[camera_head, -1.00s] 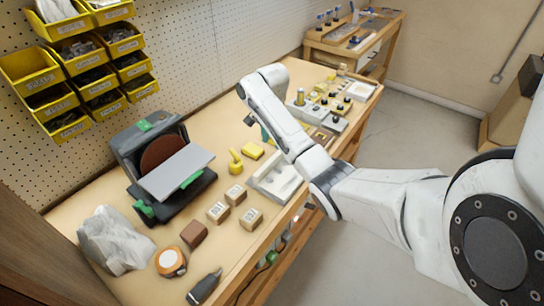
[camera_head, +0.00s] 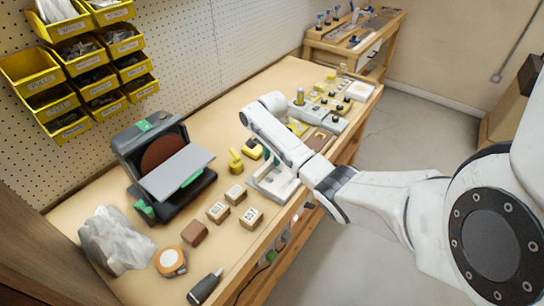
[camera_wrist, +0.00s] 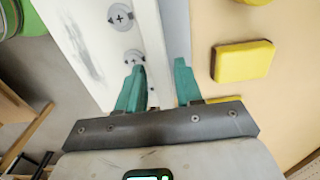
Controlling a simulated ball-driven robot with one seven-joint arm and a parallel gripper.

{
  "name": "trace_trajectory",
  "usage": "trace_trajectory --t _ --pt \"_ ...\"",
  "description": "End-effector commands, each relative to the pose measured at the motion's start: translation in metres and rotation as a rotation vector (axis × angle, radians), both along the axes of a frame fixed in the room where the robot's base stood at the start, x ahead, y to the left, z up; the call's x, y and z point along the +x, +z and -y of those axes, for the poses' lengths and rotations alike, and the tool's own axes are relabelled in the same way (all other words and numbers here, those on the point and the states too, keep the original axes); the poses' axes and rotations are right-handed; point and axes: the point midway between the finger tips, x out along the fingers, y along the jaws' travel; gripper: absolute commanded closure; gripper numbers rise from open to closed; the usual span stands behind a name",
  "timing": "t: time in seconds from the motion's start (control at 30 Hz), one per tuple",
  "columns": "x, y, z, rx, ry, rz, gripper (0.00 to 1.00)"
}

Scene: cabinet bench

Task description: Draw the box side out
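The light grey box (camera_head: 263,190) lies near the front edge of the bench in the head view, partly behind my arm. In the wrist view its white panel (camera_wrist: 85,40) carries round grey fasteners with plus marks, and a raised white side strip (camera_wrist: 152,45) runs along its right. My gripper (camera_wrist: 158,75) has teal fingers standing apart, one on each side of this strip. The fingers look open, with a small gap at the right finger; contact is not clear.
A yellow block (camera_wrist: 243,61) lies close right of the gripper in the wrist view. Small wooden blocks (camera_head: 218,211), a tape measure (camera_head: 171,261) and a sander (camera_head: 160,155) stand left of the box. Parts trays (camera_head: 325,118) lie behind my arm. The bench's front edge is near.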

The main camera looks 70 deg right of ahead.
Motion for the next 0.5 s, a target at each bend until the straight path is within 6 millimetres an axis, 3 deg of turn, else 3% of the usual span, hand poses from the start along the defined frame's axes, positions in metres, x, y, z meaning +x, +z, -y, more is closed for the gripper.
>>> trace_trajectory --t 0.33,0.5 --pt "0.0001 0.0003 -0.0001 0.000 0.000 0.000 0.98" --pt "0.0001 0.0003 -0.0001 0.000 0.000 0.000 1.00"
